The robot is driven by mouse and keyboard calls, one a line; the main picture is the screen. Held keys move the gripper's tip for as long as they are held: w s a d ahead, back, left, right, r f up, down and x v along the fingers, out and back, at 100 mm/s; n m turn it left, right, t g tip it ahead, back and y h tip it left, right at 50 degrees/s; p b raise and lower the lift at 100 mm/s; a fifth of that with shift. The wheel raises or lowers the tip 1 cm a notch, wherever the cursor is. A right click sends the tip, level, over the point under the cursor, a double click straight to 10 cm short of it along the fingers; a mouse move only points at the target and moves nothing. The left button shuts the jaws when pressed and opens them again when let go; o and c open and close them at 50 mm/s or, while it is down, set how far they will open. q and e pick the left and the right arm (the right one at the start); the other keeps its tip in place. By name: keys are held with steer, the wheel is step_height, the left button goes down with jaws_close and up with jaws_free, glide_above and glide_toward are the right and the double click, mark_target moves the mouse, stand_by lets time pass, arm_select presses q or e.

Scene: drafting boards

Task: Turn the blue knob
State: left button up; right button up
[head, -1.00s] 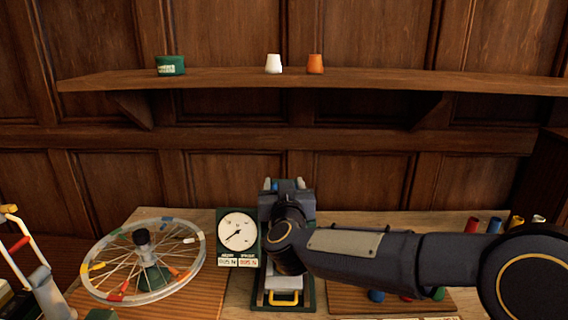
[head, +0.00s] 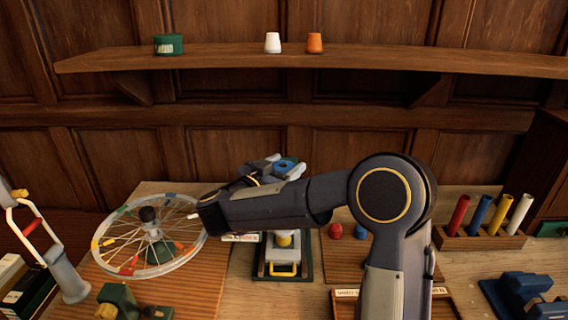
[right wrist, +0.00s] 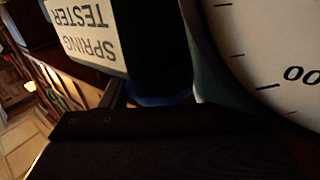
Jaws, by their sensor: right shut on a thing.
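The blue knob (head: 285,164) is at the top of the spring tester, behind my right forearm in the head view. My right gripper (head: 274,166) is up at the knob and shut on it. The right wrist view shows a dark blue edge (right wrist: 160,98) of the knob, mostly in shadow. The tester's label (right wrist: 88,30) reads "SPRING TESTER", and part of its white dial (right wrist: 270,50) shows there too. In the head view my arm hides the dial; the tester's base (head: 303,262) with a yellow handle shows below. My left gripper is not in view.
A spoked wheel (head: 112,255) lies left of the tester. A rack (head: 480,238) of coloured tubes and a blue device (head: 525,295) stand at the right. A wall shelf (head: 370,58) with small pots is above. Wooden boards cover the table.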

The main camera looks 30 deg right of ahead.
stand_by(0.5)
steer(key=o, duration=1)
steer(key=shift+d, duration=0.1)
steer(key=b+v, duration=0.1)
steer(key=v, duration=0.7)
steer(key=shift+w, duration=0.15)
